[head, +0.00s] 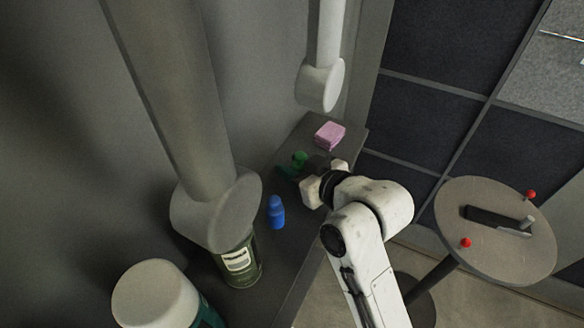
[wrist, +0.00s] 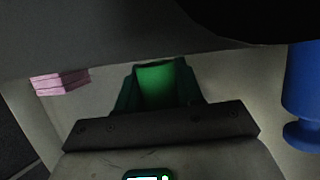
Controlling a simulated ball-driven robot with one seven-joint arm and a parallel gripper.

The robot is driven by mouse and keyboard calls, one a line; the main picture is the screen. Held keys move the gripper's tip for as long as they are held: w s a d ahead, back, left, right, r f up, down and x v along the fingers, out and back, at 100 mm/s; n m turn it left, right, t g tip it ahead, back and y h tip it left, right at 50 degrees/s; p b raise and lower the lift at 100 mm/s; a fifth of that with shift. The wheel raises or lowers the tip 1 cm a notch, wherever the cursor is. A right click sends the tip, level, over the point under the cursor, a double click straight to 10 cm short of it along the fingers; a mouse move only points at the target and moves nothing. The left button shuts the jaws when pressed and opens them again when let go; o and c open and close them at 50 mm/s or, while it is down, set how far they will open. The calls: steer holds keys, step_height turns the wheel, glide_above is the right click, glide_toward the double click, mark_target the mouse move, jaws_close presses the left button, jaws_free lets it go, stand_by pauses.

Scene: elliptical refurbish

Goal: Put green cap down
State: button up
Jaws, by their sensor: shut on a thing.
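The green cap (head: 299,158) shows at the tip of my gripper (head: 292,170), over the dark shelf (head: 300,240) along the wall. In the wrist view the green cap (wrist: 163,84) sits between the two dark green fingers, and my gripper (wrist: 161,88) is shut on it. The gripper's dark crossbar hides the cap's near end. I cannot tell whether the cap touches the shelf.
A pink block (head: 330,135) lies at the shelf's far end. A blue bottle (head: 276,212) stands nearer, and a green glass jar (head: 240,262) stands nearer still. A white-topped container (head: 155,293) is at lower left. A round table (head: 500,250) stands at right.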

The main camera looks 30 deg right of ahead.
steer(key=shift+r, duration=0.1)
steer(key=shift+f+b, duration=0.4)
steer(key=shift+f, duration=0.25)
steer(key=o, duration=1)
steer(key=shift+r, duration=0.15)
